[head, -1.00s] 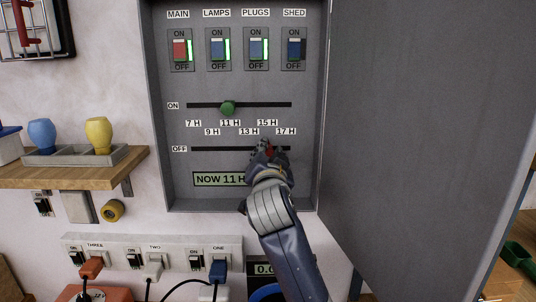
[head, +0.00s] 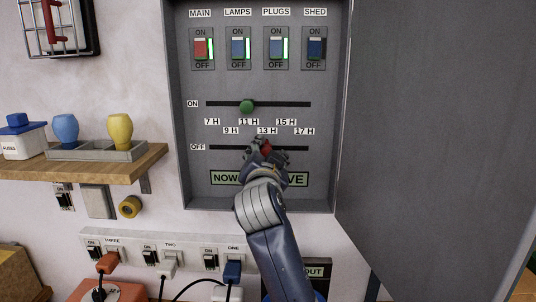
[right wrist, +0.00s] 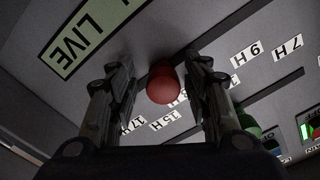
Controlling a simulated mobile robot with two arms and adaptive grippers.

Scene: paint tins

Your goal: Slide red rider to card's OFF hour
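The red rider (head: 266,147) sits on the OFF slot (head: 222,148) of the grey panel, under the 13 H label (head: 267,131). My right gripper (head: 267,148) is around the rider. In the right wrist view the red rider (right wrist: 164,83) shows as a ball between the two spread fingers (right wrist: 160,75), close to the right finger, with a gap on the left. The gripper looks open. A green rider (head: 247,106) sits on the ON slot (head: 290,104) near 11 H. I see no card with an OFF hour. My left gripper is out of view.
Several switches, with MAIN (head: 202,48) red, stand above the slots. A display (head: 222,178) below is partly hidden by my right arm. The open cabinet door (head: 430,130) fills the right side.

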